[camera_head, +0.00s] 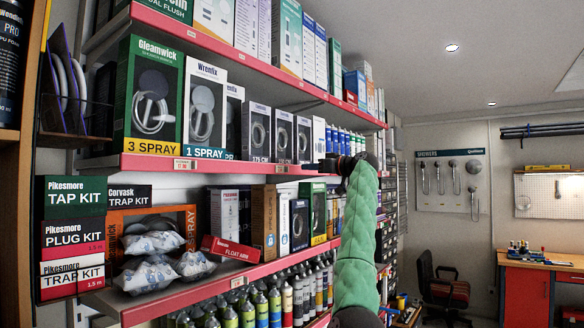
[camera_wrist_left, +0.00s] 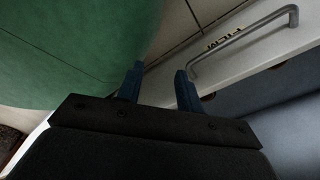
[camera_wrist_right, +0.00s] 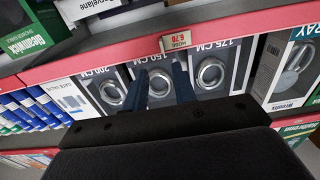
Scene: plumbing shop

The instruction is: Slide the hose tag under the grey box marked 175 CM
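The hose tag (camera_wrist_right: 178,40), marked 6.70, sits on the red shelf rail, around the join of the 150 CM and 175 CM boxes. It also shows in the head view (camera_head: 282,169). The grey box marked 175 CM (camera_wrist_right: 222,66) stands on that shelf, beside the 150 CM box (camera_wrist_right: 159,84); it is also in the head view (camera_head: 257,132). My right gripper (camera_head: 325,163) is at the shelf front, right of these boxes. In its wrist view (camera_wrist_right: 156,75) it is open and empty, fingers toward the rail and tag. My left gripper (camera_wrist_left: 158,70) is open and empty.
A 200 CM box (camera_wrist_right: 103,88) and a Wrenfix box (camera_wrist_right: 288,72) flank the hose boxes. A second price label (camera_head: 184,165) is farther left on the rail. A metal handle (camera_wrist_left: 243,40) is close to my left gripper. Open floor lies to the right.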

